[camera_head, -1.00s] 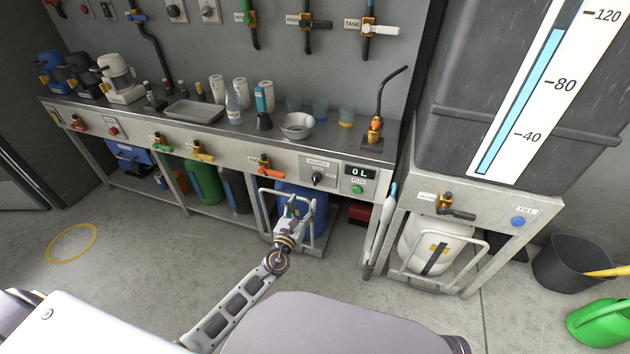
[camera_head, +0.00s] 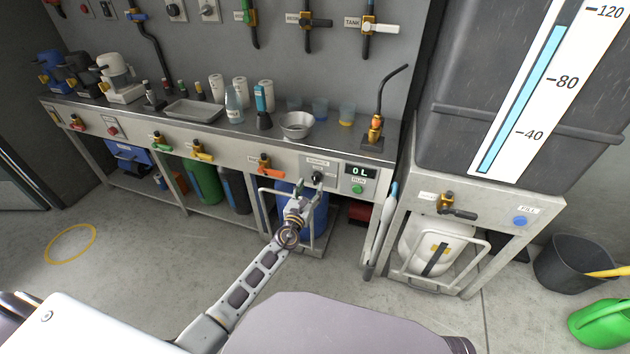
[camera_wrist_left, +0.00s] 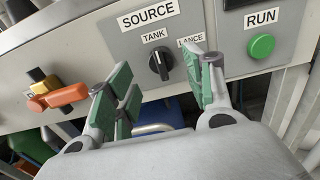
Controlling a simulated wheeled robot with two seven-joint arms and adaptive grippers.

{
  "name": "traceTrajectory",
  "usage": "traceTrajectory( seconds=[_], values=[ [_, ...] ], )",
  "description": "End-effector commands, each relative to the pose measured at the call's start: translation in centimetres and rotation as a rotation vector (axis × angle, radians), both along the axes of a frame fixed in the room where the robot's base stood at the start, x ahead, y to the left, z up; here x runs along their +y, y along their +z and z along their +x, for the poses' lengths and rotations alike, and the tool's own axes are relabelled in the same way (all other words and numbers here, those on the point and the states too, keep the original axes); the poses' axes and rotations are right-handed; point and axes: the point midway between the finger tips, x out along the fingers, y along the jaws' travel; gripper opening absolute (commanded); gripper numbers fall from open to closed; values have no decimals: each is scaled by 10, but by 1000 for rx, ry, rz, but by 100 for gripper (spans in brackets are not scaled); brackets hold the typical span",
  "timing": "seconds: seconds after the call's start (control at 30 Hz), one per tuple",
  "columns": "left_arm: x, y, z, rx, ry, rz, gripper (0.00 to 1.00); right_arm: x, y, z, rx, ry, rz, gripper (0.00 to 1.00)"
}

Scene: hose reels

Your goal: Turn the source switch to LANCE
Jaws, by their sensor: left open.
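The source switch (camera_wrist_left: 160,63) is a black rotary knob on the grey bench front. The SOURCE label is above it, with TANK at its upper left and LANCE at its upper right. Its white line points up and slightly left, toward TANK. In the head view the switch (camera_head: 318,177) is just left of the 0L display. My left gripper (camera_wrist_left: 160,92) is open, its green-padded fingers to the left and right of the knob in the wrist view, apart from it. In the head view the left gripper (camera_head: 304,196) is just below the switch. My right gripper is not in view.
A green RUN button (camera_wrist_left: 262,46) is right of the switch, below the display (camera_head: 361,173). An orange-handled valve (camera_wrist_left: 62,95) sits to the left. A blue container (camera_head: 310,222) in a metal frame stands below the bench. The floor in front is clear.

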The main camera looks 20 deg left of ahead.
Motion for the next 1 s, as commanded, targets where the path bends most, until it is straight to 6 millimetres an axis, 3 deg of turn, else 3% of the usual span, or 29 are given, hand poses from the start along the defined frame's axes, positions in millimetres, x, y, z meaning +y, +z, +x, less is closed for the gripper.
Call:
traceTrajectory(
  seconds=[0.6, 1.0],
  values=[
    [-2, 0, 51, -1, 1, -1, 53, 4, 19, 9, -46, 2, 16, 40],
    [-2, 0, 59, 0, 1, 0, 53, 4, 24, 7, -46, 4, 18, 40]
  ],
)
